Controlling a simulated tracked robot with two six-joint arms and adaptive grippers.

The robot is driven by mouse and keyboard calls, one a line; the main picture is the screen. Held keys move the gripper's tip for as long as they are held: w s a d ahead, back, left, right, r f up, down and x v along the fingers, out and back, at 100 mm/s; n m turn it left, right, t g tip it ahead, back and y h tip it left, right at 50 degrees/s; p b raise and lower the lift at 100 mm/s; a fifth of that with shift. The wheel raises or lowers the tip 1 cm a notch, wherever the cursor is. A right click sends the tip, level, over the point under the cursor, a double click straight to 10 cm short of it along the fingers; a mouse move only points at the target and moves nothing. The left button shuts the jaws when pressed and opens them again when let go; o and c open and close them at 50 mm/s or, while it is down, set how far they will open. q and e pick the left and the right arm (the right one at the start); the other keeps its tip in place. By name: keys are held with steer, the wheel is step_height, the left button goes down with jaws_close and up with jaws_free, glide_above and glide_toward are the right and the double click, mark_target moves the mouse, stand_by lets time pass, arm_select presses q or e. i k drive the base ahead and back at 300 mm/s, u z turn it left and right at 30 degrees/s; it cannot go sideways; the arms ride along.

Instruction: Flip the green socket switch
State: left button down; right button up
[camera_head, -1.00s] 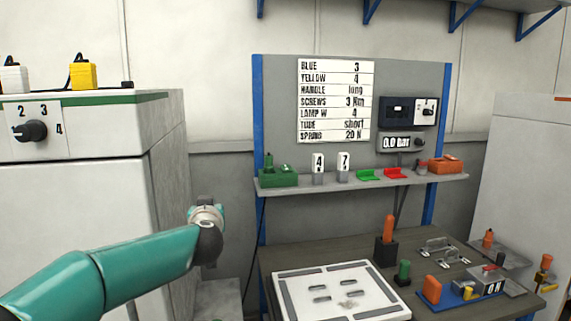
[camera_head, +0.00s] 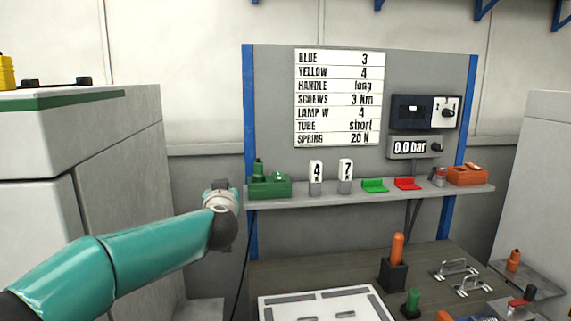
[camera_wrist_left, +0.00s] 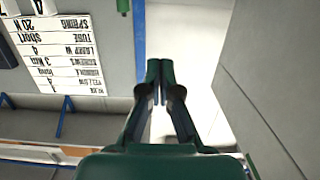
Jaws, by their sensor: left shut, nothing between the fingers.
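A green socket box (camera_head: 270,187) sits at the left end of the wall shelf, with a darker green upright piece (camera_head: 258,168) on its left side. At this size I cannot tell its switch or the switch position. A green piece also shows at the top edge of the upside-down left wrist view (camera_wrist_left: 123,6). My left arm's wrist is just left of and a little below the green box in the head view, where the fingers are hidden. In the left wrist view my left gripper (camera_wrist_left: 158,72) is shut and empty, apart from the green piece. My right gripper is out of view.
The shelf (camera_head: 400,194) also holds two number blocks (camera_head: 330,175), green and red trays (camera_head: 391,184) and an orange box (camera_head: 467,175). A label board (camera_head: 338,97) hangs above. The workbench (camera_head: 330,272) carries fixtures below. A grey cabinet (camera_head: 110,170) stands left.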

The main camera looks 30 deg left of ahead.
mark_target(277, 177)
steer(key=i, duration=0.85)
steer(key=z, duration=0.05)
